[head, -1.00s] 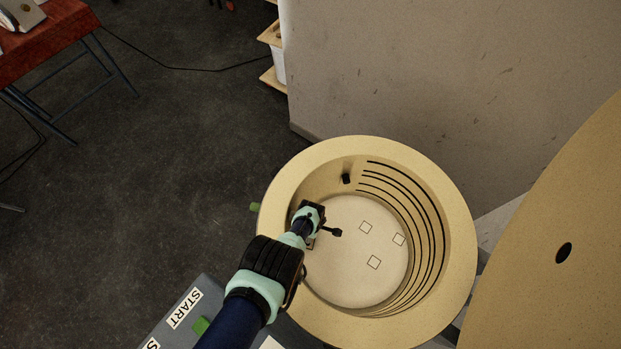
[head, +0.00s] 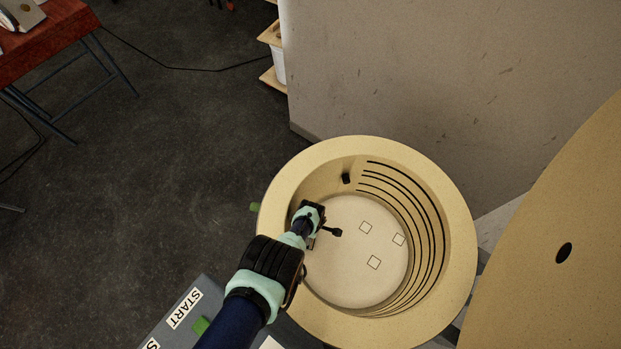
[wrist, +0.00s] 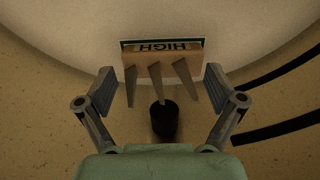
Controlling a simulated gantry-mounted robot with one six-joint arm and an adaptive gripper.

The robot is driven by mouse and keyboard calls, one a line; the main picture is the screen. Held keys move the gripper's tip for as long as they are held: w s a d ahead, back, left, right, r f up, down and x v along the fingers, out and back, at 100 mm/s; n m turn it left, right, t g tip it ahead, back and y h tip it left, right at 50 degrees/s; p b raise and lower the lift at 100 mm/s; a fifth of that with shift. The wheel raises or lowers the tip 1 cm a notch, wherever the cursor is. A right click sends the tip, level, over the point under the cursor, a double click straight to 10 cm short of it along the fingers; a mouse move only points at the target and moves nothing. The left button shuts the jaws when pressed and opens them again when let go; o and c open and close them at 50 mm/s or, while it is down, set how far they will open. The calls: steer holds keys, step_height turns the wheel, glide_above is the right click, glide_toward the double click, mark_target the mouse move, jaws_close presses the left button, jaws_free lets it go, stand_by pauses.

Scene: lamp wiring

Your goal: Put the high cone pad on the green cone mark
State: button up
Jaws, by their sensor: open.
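The high cone pad (wrist: 163,60) is a tan block marked HIGH, upside down in the wrist view, with three pointed grey cones. It sits at the floor's edge inside the round tan drum. A thin dark green border, the green cone mark (wrist: 123,43), shows along its far and left edges; the rest is hidden under it. My gripper (wrist: 164,92) is open, one finger on either side of the pad, with gaps visible between the fingers and the pad.
The drum (head: 455,245) has a raised rim and black grooves (head: 425,205) on its right wall. Several square outlines (head: 366,228) mark the clear floor.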

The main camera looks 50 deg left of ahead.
step_height(320, 180, up, 12)
steer(key=p, duration=1.1)
steer(key=shift+f, duration=0.15)
steer(key=shift+w, duration=0.1)
